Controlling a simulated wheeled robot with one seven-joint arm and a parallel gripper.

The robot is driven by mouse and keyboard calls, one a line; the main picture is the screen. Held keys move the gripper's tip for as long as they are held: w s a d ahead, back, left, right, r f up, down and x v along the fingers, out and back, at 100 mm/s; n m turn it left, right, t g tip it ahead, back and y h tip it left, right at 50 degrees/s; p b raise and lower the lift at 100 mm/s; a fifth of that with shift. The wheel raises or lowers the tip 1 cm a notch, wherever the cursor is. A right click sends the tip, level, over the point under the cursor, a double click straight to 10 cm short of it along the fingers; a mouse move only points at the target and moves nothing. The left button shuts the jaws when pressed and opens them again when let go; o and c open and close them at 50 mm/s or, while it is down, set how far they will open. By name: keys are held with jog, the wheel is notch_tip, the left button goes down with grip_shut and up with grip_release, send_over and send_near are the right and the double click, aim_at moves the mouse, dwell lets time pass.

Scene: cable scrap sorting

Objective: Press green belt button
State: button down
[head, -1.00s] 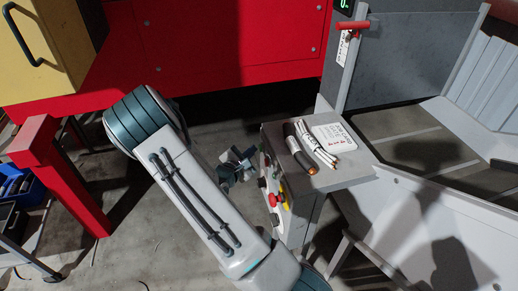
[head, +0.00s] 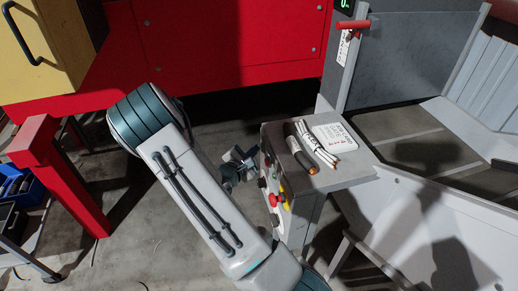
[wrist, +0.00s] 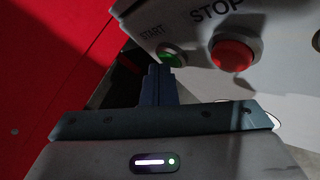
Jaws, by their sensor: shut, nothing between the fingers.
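The green button (wrist: 171,56), labelled START, sits on the grey control box (wrist: 270,25) in the wrist view. My gripper (wrist: 158,70) is shut and empty. Its fingertips show just below and left of the green button, overlapping its lower edge in the picture; I cannot tell whether they touch it. In the head view my gripper (head: 251,154) is beside the left face of the control box (head: 292,212). The green button cannot be made out clearly there, partly behind the gripper.
A red STOP button (wrist: 231,54) is right of the green one. On the box top lie cable pieces (head: 318,145) and a job card (head: 340,138). A grey conveyor trough (head: 440,200) stands right. A red machine (head: 230,45) stands behind.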

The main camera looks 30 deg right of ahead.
jog(key=shift+a, duration=0.1)
jog(key=shift+w+a, duration=0.2)
jog(key=shift+a, duration=0.5)
jog(key=a, duration=0.1)
jog(key=w+a, duration=0.1)
jog(key=a, duration=0.3)
jog(key=shift+w, duration=0.25)
dwell(0.8)
